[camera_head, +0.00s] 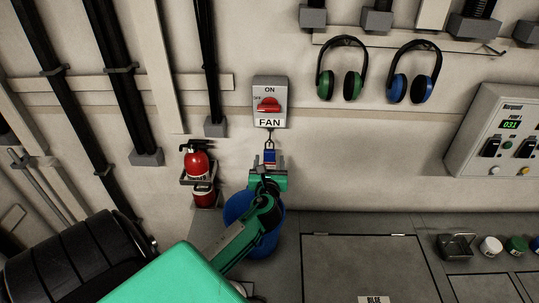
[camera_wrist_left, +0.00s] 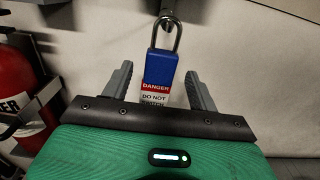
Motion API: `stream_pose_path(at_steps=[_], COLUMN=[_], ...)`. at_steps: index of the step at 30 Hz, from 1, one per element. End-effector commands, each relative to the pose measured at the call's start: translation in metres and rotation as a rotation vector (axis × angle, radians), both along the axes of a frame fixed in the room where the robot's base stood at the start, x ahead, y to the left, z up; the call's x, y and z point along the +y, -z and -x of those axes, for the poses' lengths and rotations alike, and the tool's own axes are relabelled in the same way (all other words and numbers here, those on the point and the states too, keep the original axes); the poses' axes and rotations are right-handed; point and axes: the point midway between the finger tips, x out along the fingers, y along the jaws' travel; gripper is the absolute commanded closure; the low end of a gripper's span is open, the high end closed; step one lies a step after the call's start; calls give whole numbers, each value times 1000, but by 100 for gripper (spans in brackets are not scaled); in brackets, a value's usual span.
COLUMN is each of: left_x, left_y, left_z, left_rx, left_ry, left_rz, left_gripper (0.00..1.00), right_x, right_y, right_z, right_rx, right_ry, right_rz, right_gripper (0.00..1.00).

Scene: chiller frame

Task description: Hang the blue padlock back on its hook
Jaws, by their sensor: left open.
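The blue padlock (camera_head: 270,156) is upright against the wall below the FAN switch box (camera_head: 270,100). In the left wrist view the padlock (camera_wrist_left: 161,68) has a silver shackle pointing up and a red and white danger tag hanging below it. The shackle top meets a small metal hook (camera_wrist_left: 168,20), and it appears to hang there. My left gripper (camera_head: 268,165) is open, with its fingers apart on either side of the tag, just below the padlock body. In the left wrist view clear gaps show between the fingers (camera_wrist_left: 157,88) and the tag. My right gripper is out of view.
A red fire extinguisher (camera_head: 198,165) is close on the left. A blue bin (camera_head: 238,210) stands below my arm. Two pairs of earmuffs (camera_head: 343,72) hang to the right.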

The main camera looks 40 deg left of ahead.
Motion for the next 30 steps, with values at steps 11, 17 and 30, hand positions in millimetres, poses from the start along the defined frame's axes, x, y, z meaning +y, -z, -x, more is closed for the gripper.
stream_pose_path(at_steps=[11,17,30], left_x=[30,33,33], left_y=[-6,-4,-5], left_z=[-35,-38,-38], left_rx=[1,0,-1], left_ry=[-1,0,0], left_rz=[-1,0,1], left_gripper=[40,40,93], right_x=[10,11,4], right_y=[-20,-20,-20], right_z=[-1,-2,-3], right_rx=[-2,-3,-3], right_ry=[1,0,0], right_rz=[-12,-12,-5], right_gripper=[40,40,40])
